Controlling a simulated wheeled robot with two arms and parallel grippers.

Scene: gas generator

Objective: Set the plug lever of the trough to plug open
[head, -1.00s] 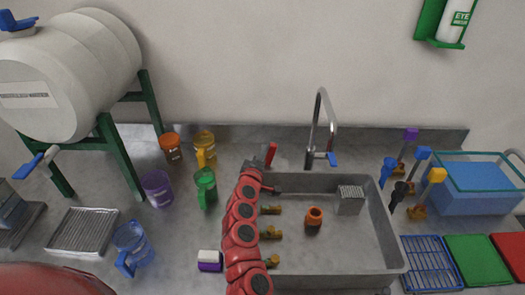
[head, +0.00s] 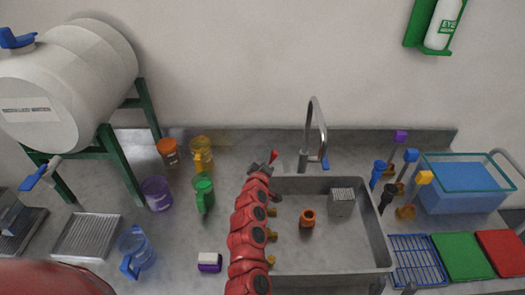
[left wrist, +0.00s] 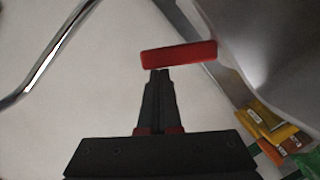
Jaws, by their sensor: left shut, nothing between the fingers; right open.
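The steel trough (head: 380,235) is a sink-like basin right of centre. A small red lever (head: 274,156) stands at its back left corner and tilts to the right. In the left wrist view its red handle (left wrist: 178,54) lies crosswise just beyond the fingertips. My left gripper (head: 261,168) is shut and empty, right beside the lever; its closed fingers (left wrist: 159,75) touch or nearly touch the handle. The lever's base is hidden by my arm. Two dark tips of my right gripper (head: 394,288) show apart at the bottom edge, in front of the trough.
A tall faucet (head: 314,135) stands behind the trough, close right of the lever. Brass fittings (head: 271,212) line the trough's left wall. An orange cup (head: 307,218) and a metal grate block (head: 342,201) are inside. Mugs, including a green mug (head: 203,192), stand left.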

